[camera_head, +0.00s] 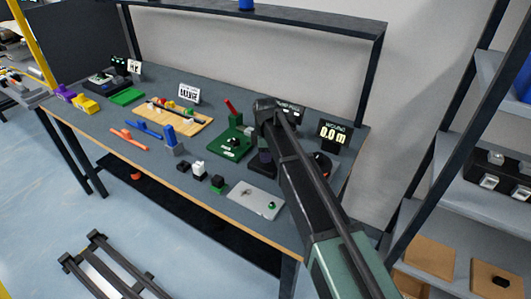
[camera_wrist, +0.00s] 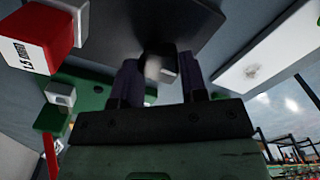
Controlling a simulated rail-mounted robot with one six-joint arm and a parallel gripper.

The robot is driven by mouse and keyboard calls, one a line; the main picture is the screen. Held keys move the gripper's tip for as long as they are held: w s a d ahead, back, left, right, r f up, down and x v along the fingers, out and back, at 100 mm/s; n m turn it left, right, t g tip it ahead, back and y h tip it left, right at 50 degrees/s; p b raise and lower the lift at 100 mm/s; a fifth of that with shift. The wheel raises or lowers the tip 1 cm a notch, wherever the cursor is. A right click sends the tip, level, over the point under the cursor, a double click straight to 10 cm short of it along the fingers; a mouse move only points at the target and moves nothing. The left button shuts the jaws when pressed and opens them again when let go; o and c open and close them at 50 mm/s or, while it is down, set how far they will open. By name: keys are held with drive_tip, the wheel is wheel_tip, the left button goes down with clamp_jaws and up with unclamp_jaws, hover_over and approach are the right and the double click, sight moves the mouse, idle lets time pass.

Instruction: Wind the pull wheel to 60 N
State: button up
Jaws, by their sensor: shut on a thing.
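My gripper (camera_head: 263,157) is at the right part of the bench, and my arm covers much of this area in the head view. In the wrist view, the dark purple fingers of my gripper (camera_wrist: 159,80) are shut on a small dark knob with a pale face (camera_wrist: 159,66). A dark plate (camera_wrist: 115,25) lies behind it. I cannot tell the pull wheel's full shape or how far it is turned. A dark display (camera_head: 291,108) behind my arm is partly covered, and its reading cannot be made out.
A display reading 0.0 m (camera_head: 333,133) stands to the right. A green fixture with a red lever (camera_head: 230,140) stands left of my gripper. A pale plate (camera_head: 256,200) lies in front. A red and white block (camera_wrist: 45,40) is close in the wrist view.

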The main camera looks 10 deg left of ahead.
drive_tip(key=shift+m, duration=0.3)
drive_tip(key=m, duration=0.6)
drive_tip(key=shift+w, duration=0.15)
drive_tip(key=m, duration=0.6)
drive_tip(key=shift+w+d, duration=0.1)
drive_tip(key=m, duration=0.6)
drive_tip(key=shift+d+m, duration=0.15)
drive_tip(key=shift+m, duration=0.25)
drive_tip(key=m, duration=0.5)
drive_tip(key=shift+d, duration=0.1)
drive_tip(key=shift+m, duration=0.3)
drive_tip(key=o, duration=0.9)
drive_tip(key=shift+o, duration=0.2)
